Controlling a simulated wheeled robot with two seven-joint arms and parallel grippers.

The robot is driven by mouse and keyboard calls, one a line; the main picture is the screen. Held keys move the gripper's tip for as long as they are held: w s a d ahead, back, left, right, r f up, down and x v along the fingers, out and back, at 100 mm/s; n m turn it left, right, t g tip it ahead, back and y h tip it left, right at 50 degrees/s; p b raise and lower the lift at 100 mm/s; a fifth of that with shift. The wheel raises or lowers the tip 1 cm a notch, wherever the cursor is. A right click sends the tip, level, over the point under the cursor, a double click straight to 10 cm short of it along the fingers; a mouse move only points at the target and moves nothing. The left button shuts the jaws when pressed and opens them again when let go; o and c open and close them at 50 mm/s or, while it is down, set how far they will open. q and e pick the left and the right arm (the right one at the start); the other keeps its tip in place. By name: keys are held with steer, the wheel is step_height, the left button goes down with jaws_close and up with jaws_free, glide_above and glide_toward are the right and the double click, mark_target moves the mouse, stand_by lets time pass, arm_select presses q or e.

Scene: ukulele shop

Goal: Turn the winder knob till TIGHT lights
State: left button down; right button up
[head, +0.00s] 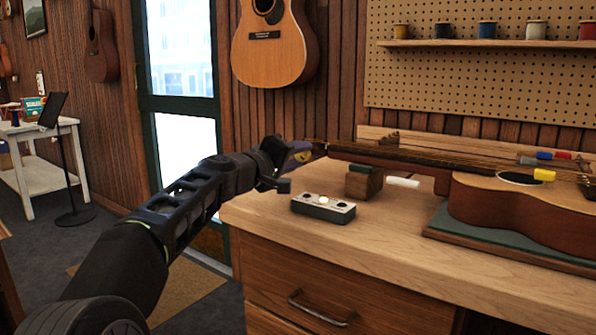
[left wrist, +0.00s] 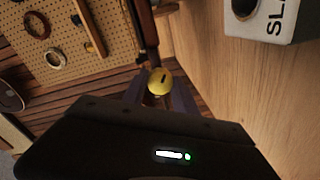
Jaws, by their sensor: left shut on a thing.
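My left gripper (head: 302,152) is at the bench's left end, by the head of the ukulele (head: 500,200). In the left wrist view the gripper (left wrist: 160,95) is shut on the yellow winder knob (left wrist: 158,80), which has a dark slot on its face. The knob also shows as a small yellow patch at the fingertips in the head view (head: 303,157). The indicator box (head: 323,208) has three lamps in a row, and the middle one (head: 323,200) glows. Its lamp labels are not readable in the head view. In the left wrist view part of the box (left wrist: 262,22) shows the letters "SL". My right gripper is out of view.
The ukulele lies on a green-topped cradle (head: 520,240), its neck over a wooden block (head: 363,183). A white piece (head: 403,183) and small coloured tools (head: 545,157) lie nearby. The bench top (head: 400,240) is clear in front. A pegboard (head: 480,90) stands behind.

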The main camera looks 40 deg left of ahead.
arm_select(q)
steer(key=shift+f+m+b, duration=0.1)
steer(key=shift+m+b, duration=0.85)
steer(key=shift+m, duration=0.25)
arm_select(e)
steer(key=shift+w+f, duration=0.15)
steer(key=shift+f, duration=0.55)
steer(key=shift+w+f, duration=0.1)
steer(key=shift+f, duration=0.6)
arm_select(q)
steer(key=c, duration=1.3)
jaws_free()
steer(key=shift+o, duration=0.2)
steer(key=shift+s, duration=0.65)
steer(key=s, duration=0.6)
steer(key=shift+s+d+r, duration=0.2)
steer(key=shift+s, duration=0.05)
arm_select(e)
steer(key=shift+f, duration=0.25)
